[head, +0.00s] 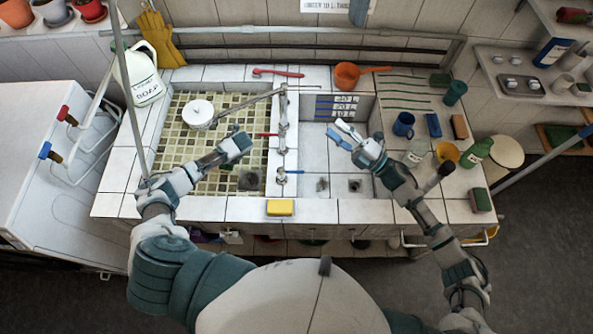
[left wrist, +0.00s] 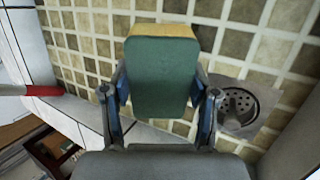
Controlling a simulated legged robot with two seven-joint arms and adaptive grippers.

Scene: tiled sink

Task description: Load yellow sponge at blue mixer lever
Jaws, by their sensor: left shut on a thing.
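A yellow sponge (head: 280,207) lies on the tiled front rim, just below the blue mixer lever (head: 282,176) on the divider between the basins. My left gripper (head: 238,146) is over the left basin, up and left of that sponge. In the left wrist view it is shut on a green sponge (left wrist: 165,75) with a yellow edge, held between both fingers. In the head view the gripper mostly hides this held sponge. My right gripper (head: 344,136) is over the right basin, open and seemingly empty, well apart from the yellow sponge.
A red mixer lever (head: 267,134) and faucet (head: 283,115) stand on the divider. The front rim beside the yellow sponge is clear.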

